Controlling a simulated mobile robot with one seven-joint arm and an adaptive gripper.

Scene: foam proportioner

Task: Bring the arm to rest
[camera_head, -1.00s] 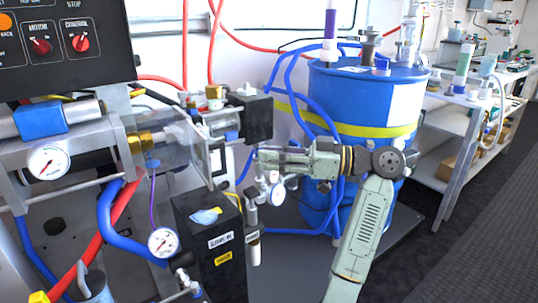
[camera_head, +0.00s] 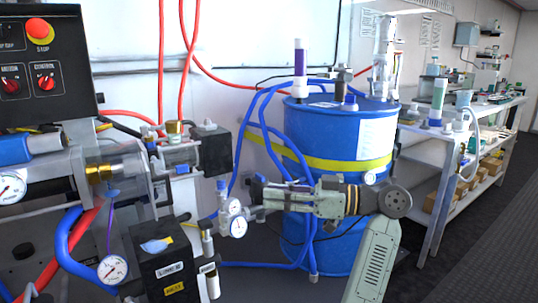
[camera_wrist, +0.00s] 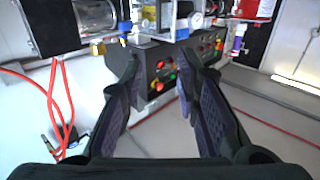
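My gripper (camera_head: 254,191) is at the left end of my pale green arm, in front of the blue drum (camera_head: 328,242) and near two small pressure gauges (camera_head: 238,228). In the wrist view, its two dark fingers (camera_wrist: 157,78) are spread apart with nothing between them. A black control box (camera_wrist: 160,62) with red and green buttons shows beyond the fingertips, apart from them. In the head view the gripper is small, and I cannot tell whether the arm touches the hoses behind it.
The proportioner machine (camera_head: 120,172) and a black block (camera_head: 168,262) stand at the left. Blue hoses (camera_head: 272,155) loop beside the drum. A white workbench (camera_head: 440,140) stands along the right, with open dark floor (camera_head: 490,225) in front.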

